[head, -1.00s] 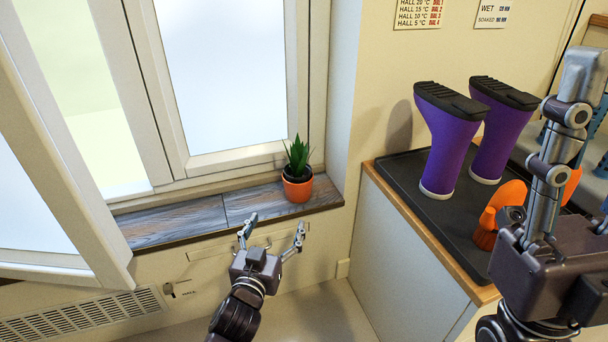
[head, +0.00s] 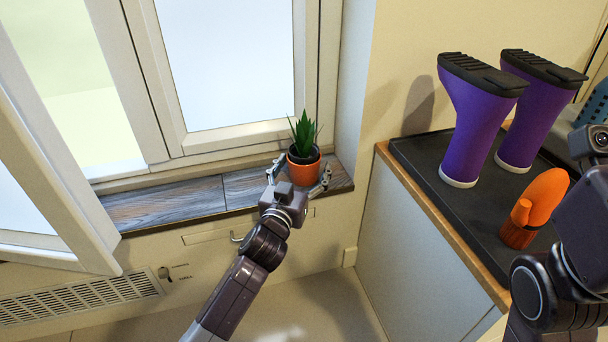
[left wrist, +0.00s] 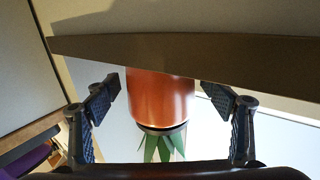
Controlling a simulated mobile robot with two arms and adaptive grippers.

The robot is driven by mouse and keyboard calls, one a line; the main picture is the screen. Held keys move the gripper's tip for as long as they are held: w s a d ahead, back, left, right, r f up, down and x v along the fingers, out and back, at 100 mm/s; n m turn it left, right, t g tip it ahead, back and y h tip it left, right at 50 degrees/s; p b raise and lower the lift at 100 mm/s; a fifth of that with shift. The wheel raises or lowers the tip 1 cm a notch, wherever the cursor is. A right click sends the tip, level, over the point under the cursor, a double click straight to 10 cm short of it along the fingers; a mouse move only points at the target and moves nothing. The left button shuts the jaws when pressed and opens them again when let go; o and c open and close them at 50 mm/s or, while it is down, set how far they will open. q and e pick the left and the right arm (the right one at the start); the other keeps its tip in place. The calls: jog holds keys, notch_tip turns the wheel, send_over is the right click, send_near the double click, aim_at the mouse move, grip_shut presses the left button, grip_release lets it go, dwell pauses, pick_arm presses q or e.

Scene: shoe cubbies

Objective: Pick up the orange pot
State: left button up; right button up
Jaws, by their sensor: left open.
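The orange pot (head: 304,170) holds a spiky green plant (head: 304,133) and stands upright on the windowsill near its right end. My left gripper (head: 300,178) is open at the front of the pot, one finger toward each side of it. In the left wrist view the orange pot (left wrist: 161,98) appears upside down between the two spread fingers of the left gripper (left wrist: 161,95), with gaps on both sides. My right arm shows at the right edge, but its gripper's fingers are not visible in the head view.
The wooden windowsill (head: 170,207) is clear to the left of the pot. An open window sash (head: 50,170) stands at the left. A cabinet at the right carries a dark tray (head: 425,160) with purple boots (head: 480,110) and an orange mitten-like item (head: 545,198).

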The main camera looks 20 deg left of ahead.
pick_arm(q)
jog(key=shift+w, duration=0.25)
jog(key=shift+c, duration=0.4)
jog(key=c, duration=1.3)
jog(key=shift+r, duration=0.1)
jog(key=shift+r, duration=0.15)
